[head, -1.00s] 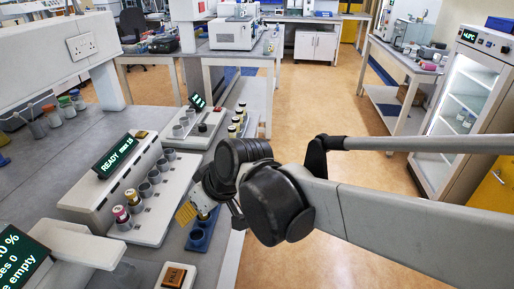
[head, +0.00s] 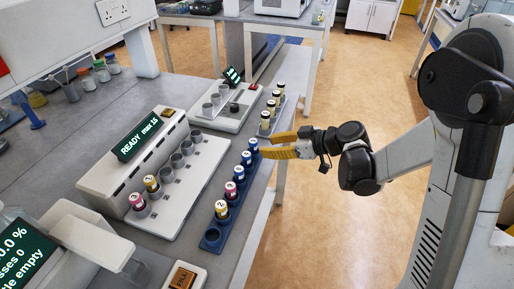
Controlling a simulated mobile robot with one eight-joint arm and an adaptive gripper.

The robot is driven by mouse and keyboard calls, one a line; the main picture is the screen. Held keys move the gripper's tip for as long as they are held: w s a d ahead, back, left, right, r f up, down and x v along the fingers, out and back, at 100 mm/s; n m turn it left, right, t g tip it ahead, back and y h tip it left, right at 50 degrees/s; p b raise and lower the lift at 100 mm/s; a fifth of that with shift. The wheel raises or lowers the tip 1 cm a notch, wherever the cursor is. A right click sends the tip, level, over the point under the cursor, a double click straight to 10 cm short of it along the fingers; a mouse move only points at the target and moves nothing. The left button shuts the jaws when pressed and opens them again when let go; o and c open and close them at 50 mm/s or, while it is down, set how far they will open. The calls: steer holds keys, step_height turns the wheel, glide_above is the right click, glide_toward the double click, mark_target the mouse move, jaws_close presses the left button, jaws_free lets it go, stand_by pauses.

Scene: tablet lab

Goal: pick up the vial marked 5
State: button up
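A blue rack (head: 211,245) near the bench edge holds a row of small capped vials. The front vial (head: 221,209) has a yellow band, the farthest vial (head: 253,146) a blue one. Their numbers are too small to read, so I cannot tell which is marked 5. The rack's nearest hole looks empty. My gripper (head: 268,145) has yellow fingers, spread apart and pointing left. Its tips are close to the farthest vial in the blue rack. I cannot tell whether they touch it. Nothing shows held between them.
A white machine (head: 100,178) reading "READY max 15" has a pink vial (head: 137,202) and a yellow vial (head: 152,184) in its front holders. A second rack of yellow-banded vials (head: 265,121) stands beyond my gripper. A labelled block (head: 183,277) sits in front. Floor is clear to the right.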

mark_target(253, 145)
steer(key=x, duration=0.2)
steer(key=b+x, duration=0.1)
steer(key=x, duration=0.1)
steer(key=b+x, duration=0.1)
steer(key=x, duration=0.2)
steer(key=shift+w+r, duration=0.2)
steer(key=shift+w, duration=0.15)
steer(key=shift+r, duration=0.1)
jaws_close()
